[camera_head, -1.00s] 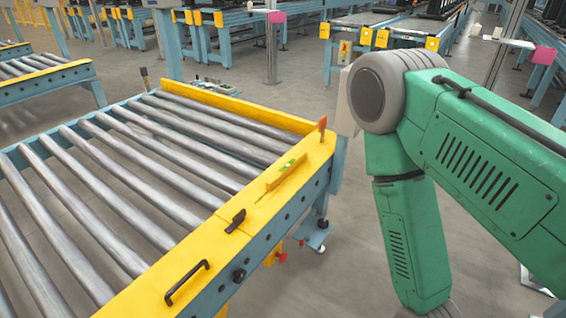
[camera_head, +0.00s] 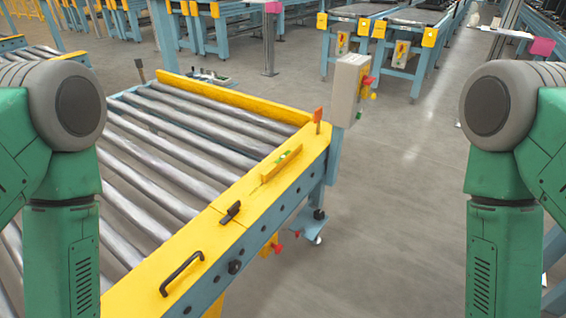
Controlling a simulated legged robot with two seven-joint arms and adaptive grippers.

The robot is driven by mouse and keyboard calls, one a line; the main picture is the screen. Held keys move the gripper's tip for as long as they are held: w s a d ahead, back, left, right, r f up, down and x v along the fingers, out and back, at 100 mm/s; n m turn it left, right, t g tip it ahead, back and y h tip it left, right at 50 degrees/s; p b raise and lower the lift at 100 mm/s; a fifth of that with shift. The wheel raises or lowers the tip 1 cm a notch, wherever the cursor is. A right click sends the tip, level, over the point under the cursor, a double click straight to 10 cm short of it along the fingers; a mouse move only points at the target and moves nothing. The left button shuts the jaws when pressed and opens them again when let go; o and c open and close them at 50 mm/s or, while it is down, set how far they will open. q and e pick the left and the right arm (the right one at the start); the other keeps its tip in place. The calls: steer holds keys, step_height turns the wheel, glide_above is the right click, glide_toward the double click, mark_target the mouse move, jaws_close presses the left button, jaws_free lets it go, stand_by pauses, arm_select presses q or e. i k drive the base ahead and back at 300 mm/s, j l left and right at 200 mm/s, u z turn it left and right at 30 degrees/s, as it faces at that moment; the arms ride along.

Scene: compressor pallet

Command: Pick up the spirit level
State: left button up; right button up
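The spirit level (camera_head: 281,163) is a short yellow bar with a green vial. It lies on the yellow side rail (camera_head: 232,216) of the roller conveyor, near the rail's far end. My two green arms show at the left and right edges of the head view, with their forearms hanging down. Both grippers are below the picture and out of sight. Neither visible arm part touches the level.
A black handle (camera_head: 182,274) and a small black clamp-like part (camera_head: 231,212) sit on the same rail. An orange piece (camera_head: 318,119) stands at its far corner, by a grey control box (camera_head: 350,90). The floor right of the conveyor is clear.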

mark_target(267, 175)
steer(key=i+z, duration=0.5)
steer(key=i+j+z, duration=0.2)
steer(key=z, duration=0.3)
steer(key=i, duration=0.1)
